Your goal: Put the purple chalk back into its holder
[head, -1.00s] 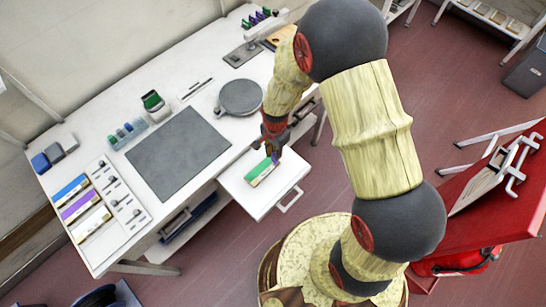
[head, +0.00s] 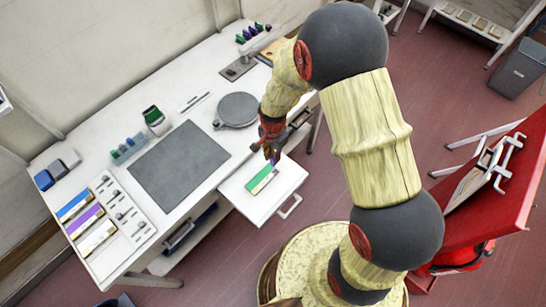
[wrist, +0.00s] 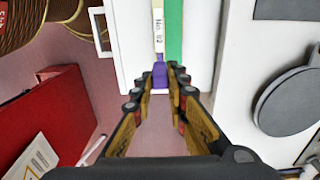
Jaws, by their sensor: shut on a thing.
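My gripper (head: 272,153) is over the pulled-out white drawer (head: 284,195), at the end of a green and tan box (head: 262,180). In the wrist view my gripper (wrist: 168,80) is shut on a purple piece (wrist: 160,75), the purple chalk, held between the fingertips. The box's labelled strip (wrist: 158,30) and green strip (wrist: 174,30) lie just beyond it. I cannot tell whether the chalk touches the box. A row of green and purple pieces (head: 253,33) stands at the table's far end; I cannot tell whether it is the chalk's holder.
The white table (head: 110,172) carries a dark mat (head: 180,165), a round grey plate (head: 237,109), a small rack (head: 128,149) and a tray of coloured strips (head: 84,218). A red cabinet (head: 500,185) stands to the right.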

